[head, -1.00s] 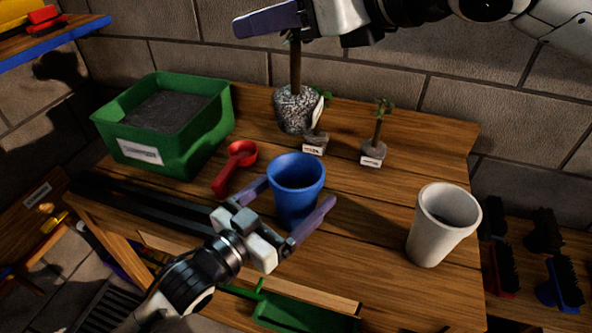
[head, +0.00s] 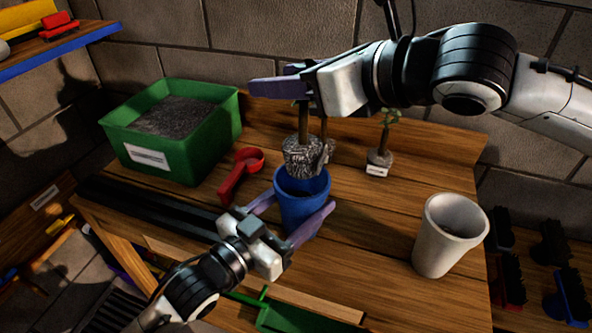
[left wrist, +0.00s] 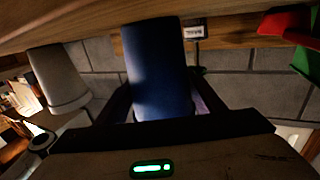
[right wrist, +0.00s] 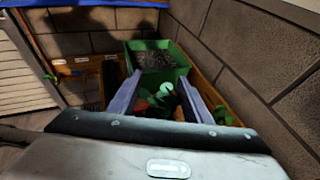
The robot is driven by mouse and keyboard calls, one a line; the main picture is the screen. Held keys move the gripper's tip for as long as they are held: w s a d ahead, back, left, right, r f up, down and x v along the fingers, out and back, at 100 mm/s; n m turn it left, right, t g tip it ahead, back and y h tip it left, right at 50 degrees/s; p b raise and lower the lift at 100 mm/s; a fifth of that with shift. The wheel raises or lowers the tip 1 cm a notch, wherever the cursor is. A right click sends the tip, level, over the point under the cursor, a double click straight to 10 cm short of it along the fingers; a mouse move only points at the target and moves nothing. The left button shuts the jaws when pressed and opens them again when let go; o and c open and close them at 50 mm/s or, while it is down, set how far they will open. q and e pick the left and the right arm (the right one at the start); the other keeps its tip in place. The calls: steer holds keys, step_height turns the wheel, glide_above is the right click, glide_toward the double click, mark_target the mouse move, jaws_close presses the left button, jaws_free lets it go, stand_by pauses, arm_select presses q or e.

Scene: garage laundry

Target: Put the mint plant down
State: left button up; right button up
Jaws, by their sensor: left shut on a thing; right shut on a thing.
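A plant with a bare stem and a grey speckled root ball (head: 300,156), taken here as the mint plant, hangs upright from my right gripper (head: 278,84). That gripper is shut on its upper stem. Its leaves (right wrist: 165,95) show between the fingers in the right wrist view. The root ball is over the mouth of the blue pot (head: 300,208); its lower edge overlaps the far rim in the picture, and I cannot tell whether it is inside. My left gripper (head: 291,217) is shut around the blue pot, which also shows in the left wrist view (left wrist: 158,75).
A small labelled plant (head: 380,158) stands behind to the right. A green soil tub (head: 200,150) and red scoop (head: 238,176) are left. A white pot (head: 447,240) stands front right. Bare wood lies between the blue and white pots.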

step_height(320, 180, down, 8)
steer(key=shift+f, duration=0.1)
stand_by(0.4)
steer(key=o, duration=1.6)
steer(key=shift+f, duration=0.15)
steer(key=shift+c, duration=0.2)
glide_toward(299, 131)
steer(key=w, duration=0.2)
steer(key=shift+s+a+f, duration=0.15)
steer(key=shift+a+f, duration=0.15)
steer(key=shift+f, duration=0.15)
